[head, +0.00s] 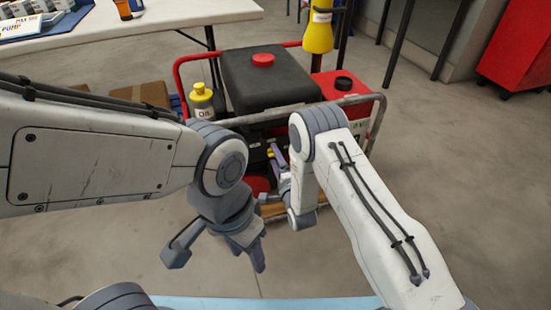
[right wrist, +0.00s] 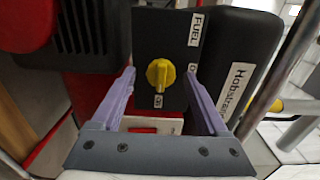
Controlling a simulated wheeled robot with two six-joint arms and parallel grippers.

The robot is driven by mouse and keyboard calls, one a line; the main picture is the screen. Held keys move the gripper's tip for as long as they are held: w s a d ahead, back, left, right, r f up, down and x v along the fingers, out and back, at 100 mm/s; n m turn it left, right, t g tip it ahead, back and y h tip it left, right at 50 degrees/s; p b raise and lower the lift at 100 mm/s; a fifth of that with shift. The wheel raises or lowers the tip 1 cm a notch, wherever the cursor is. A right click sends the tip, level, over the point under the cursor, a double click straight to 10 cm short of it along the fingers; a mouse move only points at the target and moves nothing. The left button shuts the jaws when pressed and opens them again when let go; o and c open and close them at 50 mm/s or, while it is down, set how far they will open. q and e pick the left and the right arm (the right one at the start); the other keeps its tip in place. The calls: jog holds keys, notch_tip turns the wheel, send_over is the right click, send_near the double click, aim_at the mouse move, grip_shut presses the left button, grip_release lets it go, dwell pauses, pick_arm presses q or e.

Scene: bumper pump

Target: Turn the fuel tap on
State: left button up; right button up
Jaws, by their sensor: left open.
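The yellow fuel tap (right wrist: 160,75) sits on a black panel (right wrist: 150,30) with a FUEL label (right wrist: 195,29) in the right wrist view. Its handle looks roughly upright in that picture. Small labels sit below and to the right of it, too small to read surely. My right gripper (right wrist: 159,80) is open, with one finger on each side of the tap and gaps to both. In the head view my right gripper (head: 279,158) is at the generator's front, largely hidden by its arm. My left gripper (head: 217,259) is open and empty, in front of the generator.
A white table (head: 180,14) is behind left. The floor at right is clear.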

jog(key=v, duration=1)
jog(key=shift+s+p, duration=0.25)
jog(key=shift+p, duration=0.05)
jog(key=shift+r, duration=0.1)
